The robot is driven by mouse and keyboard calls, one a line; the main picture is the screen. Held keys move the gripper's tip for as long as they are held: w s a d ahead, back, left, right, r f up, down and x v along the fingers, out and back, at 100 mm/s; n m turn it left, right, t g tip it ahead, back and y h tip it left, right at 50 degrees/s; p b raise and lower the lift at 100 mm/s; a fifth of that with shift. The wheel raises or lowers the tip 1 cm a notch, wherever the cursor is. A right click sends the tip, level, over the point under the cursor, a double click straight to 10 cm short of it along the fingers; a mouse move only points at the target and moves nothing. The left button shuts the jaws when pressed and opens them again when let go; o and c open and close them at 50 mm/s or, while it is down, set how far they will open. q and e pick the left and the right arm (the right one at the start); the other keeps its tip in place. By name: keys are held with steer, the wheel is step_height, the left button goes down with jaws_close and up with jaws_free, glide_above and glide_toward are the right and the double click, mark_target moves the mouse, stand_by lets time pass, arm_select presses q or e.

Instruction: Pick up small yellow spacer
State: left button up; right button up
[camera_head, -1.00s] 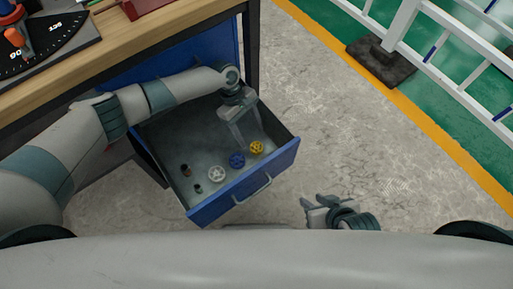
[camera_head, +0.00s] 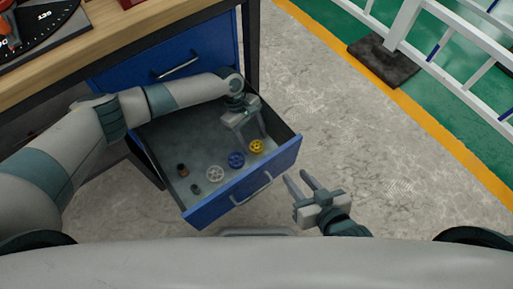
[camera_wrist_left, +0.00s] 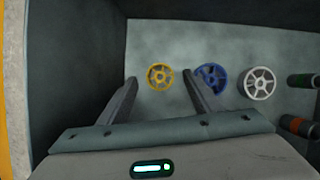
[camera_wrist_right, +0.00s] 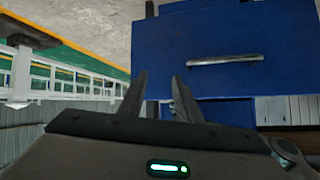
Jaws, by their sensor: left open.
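The small yellow spacer (camera_head: 256,146), a spoked wheel shape, lies on the floor of the open blue drawer (camera_head: 240,189), near its right side. It also shows in the left wrist view (camera_wrist_left: 160,77), between the two fingertips in the picture. My left gripper (camera_head: 251,142) is open and reaches down into the drawer beside the spacer, with nothing held. I cannot tell how far its tips are above the drawer floor. My right gripper (camera_head: 295,177) is open and empty, outside the drawer to its right.
A blue spacer (camera_head: 236,160) and a white spacer (camera_head: 215,173) lie left of the yellow one. Two small dark cylinders (camera_head: 182,169) are further left. The drawer walls surround them, under a wooden worktop (camera_head: 120,47).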

arm_select(q)
steer(key=shift+s+d+f+b, duration=0.15)
steer(key=shift+d+f+b, duration=0.05)
steer(key=shift+f+b, duration=0.45)
arm_select(e)
steer(key=r+t, duration=0.1)
steer(key=w+a+r+t, duration=0.1)
steer(key=r, duration=0.1)
steer(key=w+r+t+y, duration=0.1)
steer(key=shift+w+a+r+t, duration=0.25)
steer(key=shift+a+r+t, duration=0.05)
steer(key=shift+a+r, duration=0.1)
arm_select(q)
steer(key=c, duration=1.1)
